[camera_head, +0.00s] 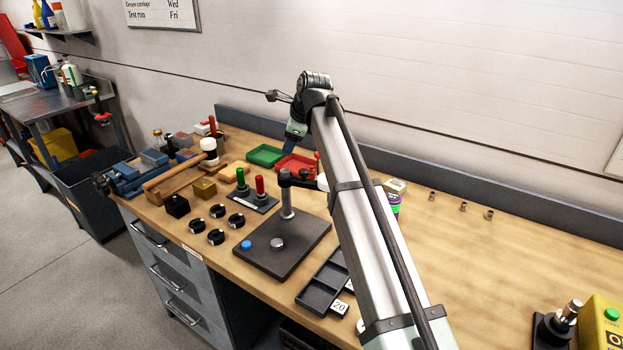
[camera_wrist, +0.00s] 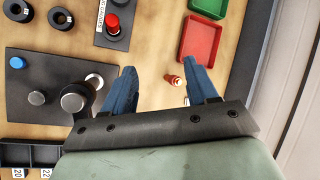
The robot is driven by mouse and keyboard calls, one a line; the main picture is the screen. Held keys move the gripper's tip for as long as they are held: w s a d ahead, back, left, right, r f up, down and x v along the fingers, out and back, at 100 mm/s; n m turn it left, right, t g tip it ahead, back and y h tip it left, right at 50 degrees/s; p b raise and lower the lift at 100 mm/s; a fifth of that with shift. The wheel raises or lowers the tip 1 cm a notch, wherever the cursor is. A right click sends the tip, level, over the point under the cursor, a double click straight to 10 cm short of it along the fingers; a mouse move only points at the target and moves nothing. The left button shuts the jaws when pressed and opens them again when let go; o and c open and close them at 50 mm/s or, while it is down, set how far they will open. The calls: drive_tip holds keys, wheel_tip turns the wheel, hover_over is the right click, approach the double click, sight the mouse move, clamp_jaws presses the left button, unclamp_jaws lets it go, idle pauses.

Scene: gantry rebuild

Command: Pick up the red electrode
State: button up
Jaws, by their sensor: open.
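A small red piece with a pale, brassy end (camera_wrist: 174,80) shows between my fingers in the wrist view, below them on the bench. A small red piece also shows beside the red tray in the head view (camera_head: 317,160), partly behind my arm. A red-topped upright (camera_head: 260,186) stands beside a green-topped one (camera_head: 241,177) on a black base; its red top also shows in the wrist view (camera_wrist: 112,21). I cannot tell for certain which is the red electrode. My gripper (camera_wrist: 160,68) is open and empty, with blue fingers apart; in the head view a finger (camera_head: 290,143) hangs above the bench.
A red tray (camera_head: 278,170) and a green tray (camera_head: 249,158) lie near the back. A black plate with a post stand (camera_head: 300,255) stands in front, close to my gripper. Black rings (camera_head: 215,237) and a mallet (camera_head: 172,184) lie left.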

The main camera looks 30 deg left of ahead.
sight(312, 169)
drive_tip(key=w+d+f+m+g+h, duration=0.1)
drive_tip(key=w+d+f+m+g, duration=0.1)
drive_tip(key=w+d+m, duration=0.45)
drive_tip(key=shift+n, duration=0.65)
drive_tip(key=a+f, duration=0.1)
drive_tip(key=f, duration=0.1)
drive_tip(key=w+f, duration=0.1)
drive_tip(key=f, duration=0.2)
drive_tip(key=w+a+f, duration=0.1)
drive_tip(key=f, duration=0.1)
drive_tip(key=shift+a+f, duration=0.3)
drive_tip(key=shift+f, duration=0.05)
drive_tip(key=shift+w+a+f, duration=0.1)
drive_tip(key=shift+a+f, duration=0.3)
drive_tip(key=shift+f, duration=0.05)
drive_tip(key=shift+w+a+x, duration=0.1)
drive_tip(key=shift+x, duration=1)
drive_tip(key=shift+w+a+x, duration=0.1)
drive_tip(key=shift+w+x, duration=0.05)
drive_tip(key=shift+x, duration=0.95)
drive_tip(key=shift+r, duration=0.1)
clamp_jaws()
